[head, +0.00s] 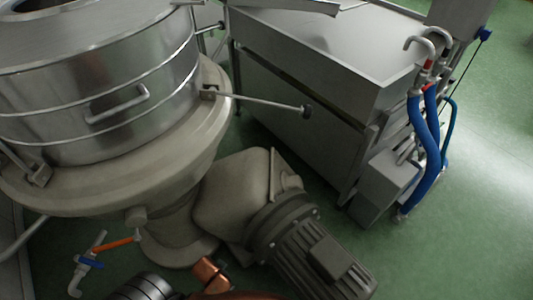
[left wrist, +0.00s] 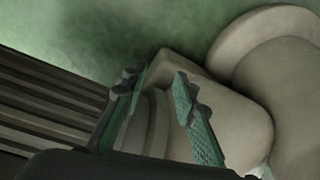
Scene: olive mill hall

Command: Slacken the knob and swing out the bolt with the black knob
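The black knob (head: 306,111) sits at the outer end of a thin metal bolt (head: 258,102). The bolt runs from a small bracket (head: 208,94) on the rim of the steel drum (head: 100,90) and sticks out to the right, away from the drum wall. How tight the knob is cannot be seen. In the left wrist view my left gripper (left wrist: 157,78) is open, its green-padded fingers apart with nothing between them. It is over the ribbed motor and rounded housing, with no knob in that view. My right gripper is not in view.
Below the bolt are a gear housing (head: 235,190) and a ribbed motor (head: 315,255). A steel tank (head: 300,60) stands behind, with blue hoses (head: 425,150) at its right. Green floor (head: 480,200) is clear at right.

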